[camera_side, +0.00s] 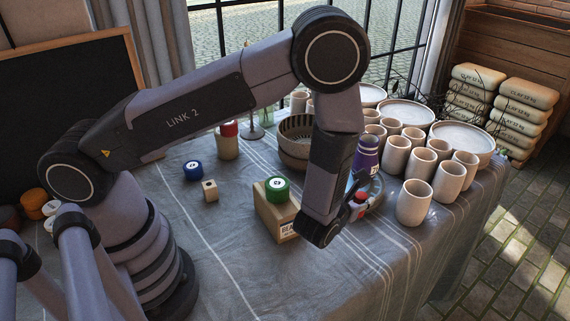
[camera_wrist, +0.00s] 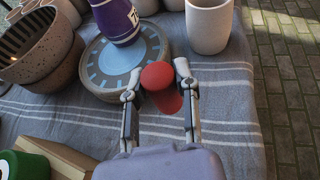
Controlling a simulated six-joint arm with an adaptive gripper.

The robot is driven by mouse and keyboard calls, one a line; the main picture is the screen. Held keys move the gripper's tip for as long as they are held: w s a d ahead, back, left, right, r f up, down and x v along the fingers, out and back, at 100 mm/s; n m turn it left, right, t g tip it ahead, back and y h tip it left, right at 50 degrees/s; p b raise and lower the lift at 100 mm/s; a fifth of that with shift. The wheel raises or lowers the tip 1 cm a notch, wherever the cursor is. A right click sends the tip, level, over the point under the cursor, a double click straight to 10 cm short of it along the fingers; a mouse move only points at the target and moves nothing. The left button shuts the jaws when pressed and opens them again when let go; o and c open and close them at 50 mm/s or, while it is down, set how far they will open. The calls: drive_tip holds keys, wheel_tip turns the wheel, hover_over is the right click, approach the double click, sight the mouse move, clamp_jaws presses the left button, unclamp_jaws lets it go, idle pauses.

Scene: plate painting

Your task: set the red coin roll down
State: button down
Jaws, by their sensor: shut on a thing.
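The red coin roll (camera_wrist: 160,80) is between the two fingers of my gripper (camera_wrist: 158,82) in the wrist view, and the gripper is shut on it. The roll looks tilted in that view. Its red end also shows in the side view (camera_side: 361,197), beside my gripper (camera_side: 356,205), partly hidden by my wrist. The roll overlaps the near right edge of a blue-and-grey plate (camera_wrist: 98,78) in the wrist view. I cannot tell whether the roll touches the plate or the cloth.
A purple bottle (camera_side: 365,158) stands at the plate. Clay cups (camera_side: 414,203) crowd the right. A wooden box (camera_side: 268,211) bears a green roll (camera_side: 277,187). A blue roll (camera_side: 193,170) and small wooden cube (camera_side: 210,191) lie left. The striped cloth (camera_wrist: 226,120) nearby is clear.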

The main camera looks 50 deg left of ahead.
drive_tip(key=shift+m+h, duration=0.6)
drive_tip(key=d+f, duration=0.1)
drive_tip(key=f, duration=0.1)
drive_tip(key=d+f, duration=0.2)
drive_tip(key=f, duration=0.1)
drive_tip(key=s+d+f, duration=0.1)
drive_tip(key=f, duration=0.2)
drive_tip(key=shift+d+f, duration=0.1)
drive_tip(key=shift+d, duration=0.05)
drive_tip(key=shift+f, duration=0.2)
drive_tip(key=c, duration=0.8)
unclamp_jaws()
drive_tip(key=shift+r, duration=0.1)
